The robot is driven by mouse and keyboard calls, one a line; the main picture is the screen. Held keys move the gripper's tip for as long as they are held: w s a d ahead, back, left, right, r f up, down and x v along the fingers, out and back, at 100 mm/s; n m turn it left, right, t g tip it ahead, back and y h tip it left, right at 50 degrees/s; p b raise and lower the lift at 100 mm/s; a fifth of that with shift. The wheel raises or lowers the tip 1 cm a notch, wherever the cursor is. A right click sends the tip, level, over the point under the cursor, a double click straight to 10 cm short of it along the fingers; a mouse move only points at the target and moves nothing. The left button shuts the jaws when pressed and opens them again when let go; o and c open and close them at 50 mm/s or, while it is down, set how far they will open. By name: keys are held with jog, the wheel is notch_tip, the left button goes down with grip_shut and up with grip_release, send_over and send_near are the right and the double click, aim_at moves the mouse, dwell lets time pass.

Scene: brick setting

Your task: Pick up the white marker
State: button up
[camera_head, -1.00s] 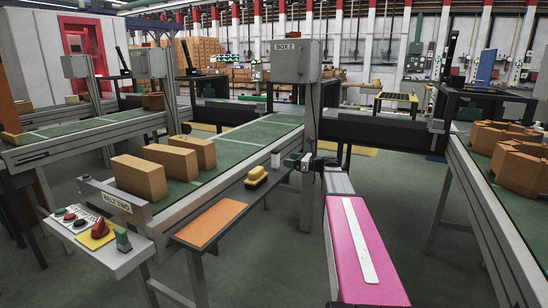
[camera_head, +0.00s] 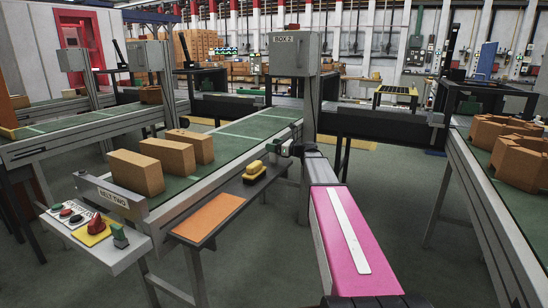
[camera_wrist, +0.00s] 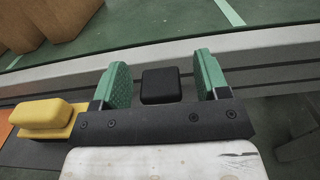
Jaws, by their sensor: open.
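My gripper (camera_head: 273,148) is at the far end of the narrow grey shelf beside the conveyor belt. In the wrist view its two green fingers (camera_wrist: 160,80) are open and apart. A black rounded block (camera_wrist: 160,86) shows between the fingers, with a gap on each side. I cannot tell whether it is an end of the white marker. No white marker can be made out in the head view now; my gripper covers the spot where a small white upright thing stood earlier.
A yellow block on a yellow base (camera_head: 253,170) sits on the shelf (camera_head: 232,187), left of my fingers in the wrist view (camera_wrist: 42,116). An orange mat (camera_head: 208,220) lies nearer. The belt (camera_head: 230,146) with cardboard boxes (camera_head: 136,172) runs alongside. A grey post (camera_head: 309,135) stands close right.

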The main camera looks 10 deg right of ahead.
jog(key=shift+x, duration=0.85)
jog(key=c, duration=1)
jog(key=shift+r, duration=0.1)
jog(key=s+a+r, duration=0.1)
jog(key=a+r, duration=0.2)
jog(key=s+a+r, duration=0.2)
jog(key=a+r, duration=0.2)
jog(key=s+a+r, duration=0.2)
jog(key=a+r, duration=0.1)
jog(key=shift+a+r, duration=0.25)
jog(key=shift+r, duration=0.15)
